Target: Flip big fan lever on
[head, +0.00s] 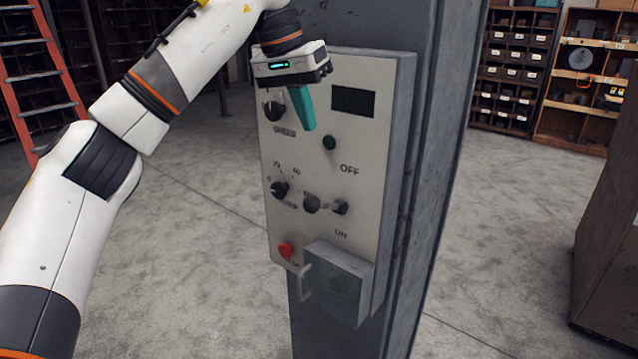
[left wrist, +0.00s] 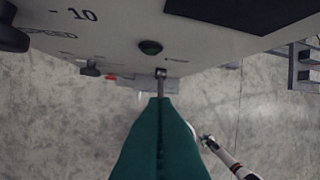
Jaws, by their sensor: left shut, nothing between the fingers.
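The fan lever (head: 325,205) is a grey toggle on the front of the control panel, between the OFF label above and the ON label below. It sticks out from the panel, roughly level. My left gripper (head: 309,128) has teal fingers, shut and empty, in front of the panel's upper part. It is above the lever and apart from it. In the left wrist view the fingertips (left wrist: 160,99) point down along the panel, and the lever's small grey end (left wrist: 160,74) shows just beyond them.
The panel (head: 354,146) is on a grey column (head: 447,150). It has a green button (head: 329,142), dark knobs (head: 280,189), a red knob (head: 286,250) and a grey box (head: 341,280) with a side handle (head: 305,282). A wooden cabinet (head: 608,240) stands right. Floor left is open.

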